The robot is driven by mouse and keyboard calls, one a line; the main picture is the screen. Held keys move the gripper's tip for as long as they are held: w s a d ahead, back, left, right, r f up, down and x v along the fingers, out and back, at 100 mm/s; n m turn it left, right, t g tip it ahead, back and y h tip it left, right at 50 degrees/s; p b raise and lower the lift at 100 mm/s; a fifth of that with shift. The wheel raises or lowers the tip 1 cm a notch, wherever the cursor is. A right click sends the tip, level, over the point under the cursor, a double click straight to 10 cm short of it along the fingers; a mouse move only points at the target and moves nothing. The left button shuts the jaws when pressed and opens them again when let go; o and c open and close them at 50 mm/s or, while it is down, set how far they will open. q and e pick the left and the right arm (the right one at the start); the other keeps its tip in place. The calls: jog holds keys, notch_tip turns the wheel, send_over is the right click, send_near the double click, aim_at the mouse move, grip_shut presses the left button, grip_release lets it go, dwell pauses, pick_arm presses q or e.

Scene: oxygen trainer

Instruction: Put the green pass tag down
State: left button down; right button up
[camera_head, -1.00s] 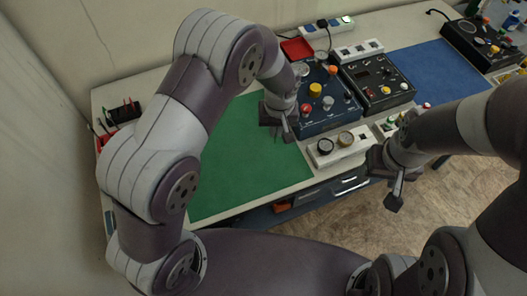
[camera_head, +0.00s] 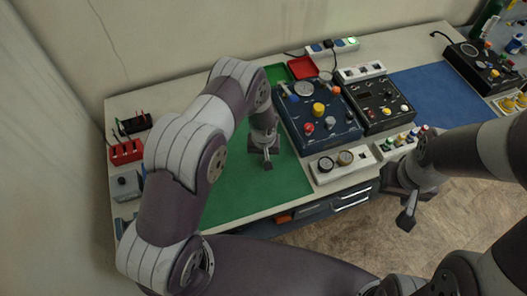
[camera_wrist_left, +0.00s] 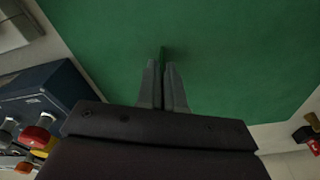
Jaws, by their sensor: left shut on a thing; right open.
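My left gripper (camera_head: 267,164) is over the green mat (camera_head: 230,206), just left of the blue control panel. In the left wrist view its fingers (camera_wrist_left: 164,68) are nearly together, with a thin dark-green edge between the tips. This is the green pass tag (camera_wrist_left: 163,51), seen edge-on against the mat (camera_wrist_left: 225,50). In the head view I cannot make out the tag. I cannot tell whether it touches the mat. My right gripper (camera_head: 407,219) is open and empty, in front of the table's front edge, over the floor.
The blue panel (camera_head: 345,129) with knobs stands right of the mat, and shows in the left wrist view (camera_wrist_left: 62,85). A gauge block (camera_head: 341,174), a red tray (camera_head: 302,67) and a green tray (camera_head: 275,73) are nearby. The mat around the gripper is clear.

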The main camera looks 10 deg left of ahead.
pick_arm(q)
jog(key=shift+w+f, duration=0.1)
jog(key=shift+f, duration=0.1)
jog(key=shift+f+b, duration=0.15)
jog(key=shift+b, duration=0.15)
jog(key=c, duration=1.3)
grip_release()
jog(key=shift+r, duration=0.2)
